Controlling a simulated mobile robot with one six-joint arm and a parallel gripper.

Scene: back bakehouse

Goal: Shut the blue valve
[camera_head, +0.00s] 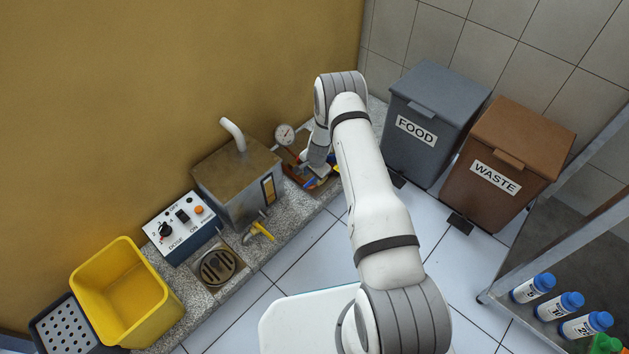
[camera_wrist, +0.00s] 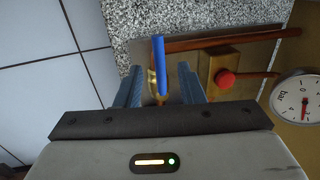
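The blue valve's handle (camera_wrist: 161,62) is a straight blue bar above a brass body (camera_wrist: 152,84) in the wrist view. It lies roughly crosswise to the copper pipe (camera_wrist: 232,40). My gripper (camera_wrist: 158,72) is open, with one ribbed finger on each side of the handle. A gap shows between the handle and each finger, so it is not gripped. The lower part of the valve is hidden by my gripper. In the head view my gripper (camera_head: 316,172) is low at the pipework right of the metal boiler, and hides most of the valve.
A red knob (camera_wrist: 225,78) and a pressure gauge (camera_wrist: 299,98) are close right of my gripper in the wrist view. The metal boiler (camera_head: 215,180), with a yellow-handled tap (camera_head: 263,231), stands left. A grey FOOD bin (camera_head: 430,110) and brown WASTE bin (camera_head: 510,150) stand right.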

